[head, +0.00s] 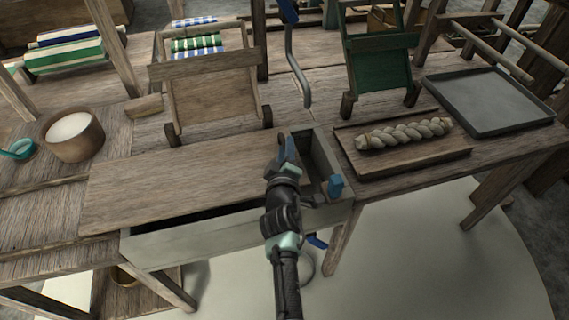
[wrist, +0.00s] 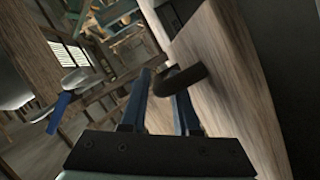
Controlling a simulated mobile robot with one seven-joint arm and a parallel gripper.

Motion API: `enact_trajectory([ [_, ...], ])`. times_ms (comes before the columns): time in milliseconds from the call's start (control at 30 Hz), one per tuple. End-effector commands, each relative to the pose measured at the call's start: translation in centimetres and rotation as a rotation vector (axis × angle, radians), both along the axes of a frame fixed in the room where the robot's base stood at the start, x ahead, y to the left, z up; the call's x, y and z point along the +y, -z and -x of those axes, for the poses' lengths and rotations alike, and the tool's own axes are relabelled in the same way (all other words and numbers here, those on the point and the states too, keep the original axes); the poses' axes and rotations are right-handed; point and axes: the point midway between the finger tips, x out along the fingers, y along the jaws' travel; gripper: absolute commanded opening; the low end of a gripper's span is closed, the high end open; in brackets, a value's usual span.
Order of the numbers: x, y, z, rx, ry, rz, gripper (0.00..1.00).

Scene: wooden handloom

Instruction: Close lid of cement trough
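The grey cement trough (head: 195,245) is at the front of the wooden bench. Its brown wooden lid (head: 175,185) lies over it, off to the left and back. A dark gap shows along the front wall, and the trough's right end is uncovered. My gripper (head: 287,150) is at the lid's right end. In the wrist view, my gripper's blue fingers (wrist: 160,85) are apart, with a dark curved handle (wrist: 185,78) on the lid's wooden surface (wrist: 225,70) at their tips. I cannot tell whether the fingers touch the handle.
A blue block (head: 336,187) is at the trough's right end. To the right, a wooden tray (head: 350,160) holds a braided hank (head: 405,133), beside a grey tray (head: 490,105). A wooden rack (head: 215,95) stands behind the lid. A round tub (head: 75,135) stands at left.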

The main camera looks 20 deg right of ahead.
Motion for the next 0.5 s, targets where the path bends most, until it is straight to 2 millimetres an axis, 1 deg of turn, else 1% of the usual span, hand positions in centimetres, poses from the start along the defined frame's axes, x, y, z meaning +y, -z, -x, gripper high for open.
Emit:
enact_trajectory([
  [500,2.7,-2.0,8.3,0.000,-0.001,0.000,0.29],
])
